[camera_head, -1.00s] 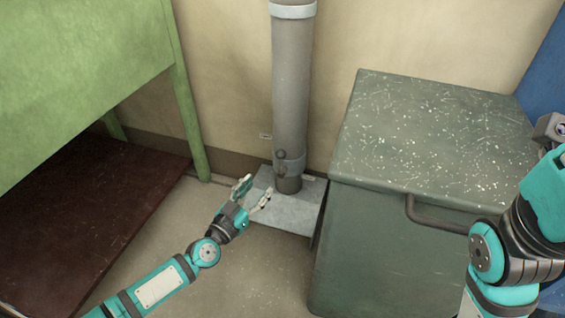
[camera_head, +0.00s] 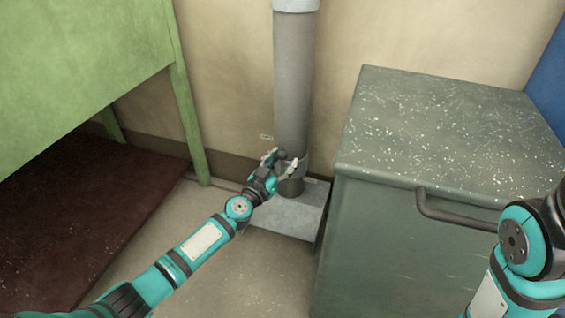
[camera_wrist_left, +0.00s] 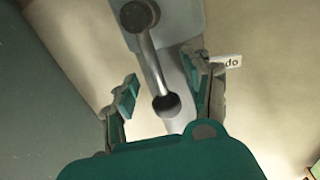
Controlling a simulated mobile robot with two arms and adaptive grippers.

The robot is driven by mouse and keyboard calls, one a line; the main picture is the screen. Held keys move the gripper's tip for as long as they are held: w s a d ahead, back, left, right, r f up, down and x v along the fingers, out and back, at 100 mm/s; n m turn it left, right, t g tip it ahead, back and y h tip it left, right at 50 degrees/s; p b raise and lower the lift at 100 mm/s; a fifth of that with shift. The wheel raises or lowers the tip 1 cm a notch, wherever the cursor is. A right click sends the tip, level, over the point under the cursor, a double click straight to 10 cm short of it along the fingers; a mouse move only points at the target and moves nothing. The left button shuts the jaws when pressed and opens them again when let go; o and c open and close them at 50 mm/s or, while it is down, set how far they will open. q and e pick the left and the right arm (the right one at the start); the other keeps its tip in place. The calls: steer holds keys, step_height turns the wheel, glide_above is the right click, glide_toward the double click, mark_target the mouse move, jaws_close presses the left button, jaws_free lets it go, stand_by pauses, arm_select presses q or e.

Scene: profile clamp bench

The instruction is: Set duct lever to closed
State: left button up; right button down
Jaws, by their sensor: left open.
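The grey duct (camera_head: 294,80) stands upright against the wall, with a collar near its foot. The duct lever (camera_wrist_left: 152,58) shows in the left wrist view as a metal rod running from a round pivot (camera_wrist_left: 137,15) to a rounded end (camera_wrist_left: 166,104). My left gripper (camera_head: 280,162) is open at the collar, its fingers hiding most of the lever in the head view. In the left wrist view the gripper (camera_wrist_left: 162,75) has one finger on each side of the rod, with visible gaps. My right gripper is out of view.
A small label (camera_wrist_left: 231,62) reading "do" is partly hidden by a finger. The duct stands on a grey metal base (camera_head: 290,215). A speckled green cabinet (camera_head: 440,125) with a handle is close on the right. A green bench (camera_head: 80,60) stands left. Floor between is clear.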

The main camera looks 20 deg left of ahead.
arm_select(q)
steer(key=shift+c, duration=0.4)
jaws_close()
